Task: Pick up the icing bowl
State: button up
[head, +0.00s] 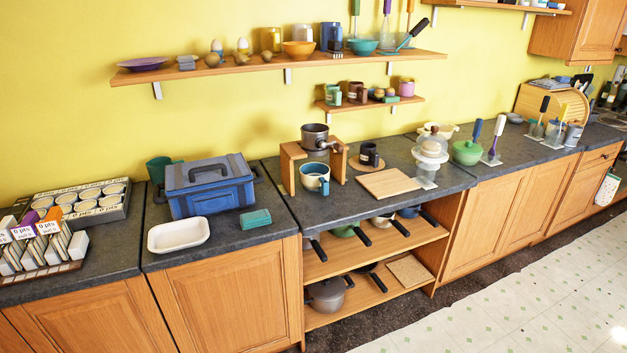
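I cannot tell which vessel is the icing bowl, as none shows a readable label or visible icing. An orange bowl (299,50) and a teal bowl (363,46) stand on the long upper wall shelf. A cream bowl (444,131) sits at the back of the counter, partly hidden behind a glass-domed stand. My gripper is not in view.
A blue toolbox (208,187), a white dish (178,235) and a teal folded cloth (255,220) are on the left counter. A cutting board (388,184) lies mid-counter. The glass-domed stand (430,158) is right of it. Open floor (520,300) lies at front right.

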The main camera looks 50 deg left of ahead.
aim_at(315, 178)
jog(key=u, duration=0.4)
jog(key=i, duration=0.75)
jog(key=u, duration=0.7)
jog(key=i, duration=0.75)
jog(key=u, duration=0.35)
